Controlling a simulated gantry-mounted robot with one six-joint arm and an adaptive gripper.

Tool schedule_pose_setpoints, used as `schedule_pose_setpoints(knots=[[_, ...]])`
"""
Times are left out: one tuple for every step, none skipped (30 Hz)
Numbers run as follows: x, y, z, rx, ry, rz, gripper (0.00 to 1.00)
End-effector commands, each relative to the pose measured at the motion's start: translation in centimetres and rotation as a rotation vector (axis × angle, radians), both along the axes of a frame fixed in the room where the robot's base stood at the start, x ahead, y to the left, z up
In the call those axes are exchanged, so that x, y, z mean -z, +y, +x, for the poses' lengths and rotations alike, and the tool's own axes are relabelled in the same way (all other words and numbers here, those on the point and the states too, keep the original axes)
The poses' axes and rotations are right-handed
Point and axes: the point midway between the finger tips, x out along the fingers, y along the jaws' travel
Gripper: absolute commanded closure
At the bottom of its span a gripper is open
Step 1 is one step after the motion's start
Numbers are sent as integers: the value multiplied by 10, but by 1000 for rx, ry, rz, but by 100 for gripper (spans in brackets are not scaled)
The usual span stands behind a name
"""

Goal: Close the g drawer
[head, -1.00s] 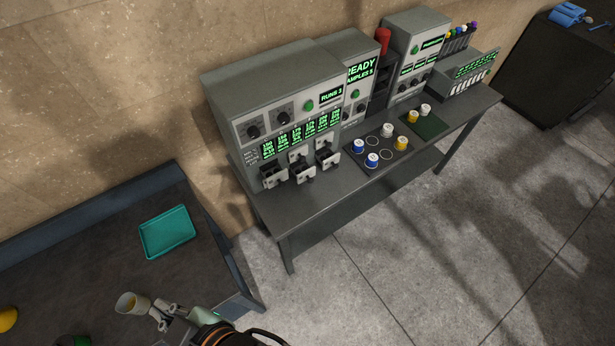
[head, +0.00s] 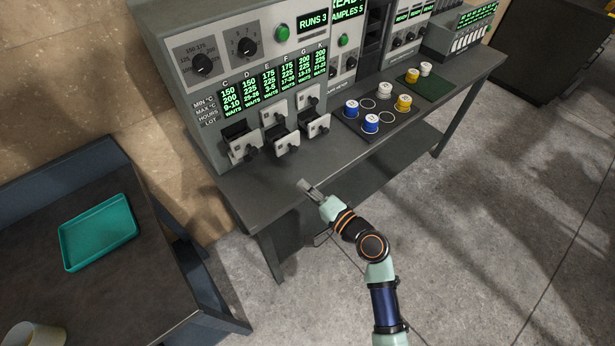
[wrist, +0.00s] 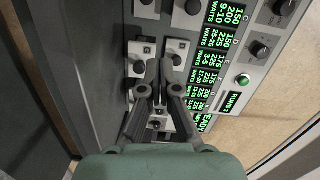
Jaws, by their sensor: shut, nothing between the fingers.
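The press cabinet (head: 181,88) carries display columns lettered C, D, E, F, G and K above small grey drawers. In the head view, a left drawer (head: 243,149), a middle drawer (head: 286,142) and a right drawer (head: 318,127) stick out low on the front. The right one lies roughly below the G and K columns; I cannot read which is g. My gripper (head: 305,186) is shut and empty, in front of and below these drawers, apart from them in the head view. In the wrist view my gripper (wrist: 160,72) overlaps the drawer fronts and hides part of them.
The bench top (head: 262,185) is bare in front of the drawers. To the right, a dark mat (head: 385,117) holds blue, white and yellow capped pots beside a green mat (head: 433,88). A teal tray (head: 98,232) lies on the left table.

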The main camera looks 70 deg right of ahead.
Motion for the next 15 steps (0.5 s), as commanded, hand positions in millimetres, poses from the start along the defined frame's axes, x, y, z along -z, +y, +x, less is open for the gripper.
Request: schedule_pose_setpoints(knots=[[30,-20,-19,63,-39,52,100],[36,-28,-28,91,-59,77,100],[40,-36,-36,118,-81,100,100],[42,-40,-40,133,-92,112,100],[43,-43,-43,141,-100,121,100],[43,-45,-45,148,-105,127,100],[42,-45,-46,149,-107,129,100],[41,-45,-45,149,-107,129,100],[40,-45,-44,148,-107,128,100],[40,-46,-43,147,-106,127,100],[39,-47,-41,146,-107,127,100],[39,-49,-38,145,-107,126,100],[40,-51,-34,145,-107,126,100],[40,-53,-30,144,-107,126,100],[39,-56,-24,142,-105,124,100]])
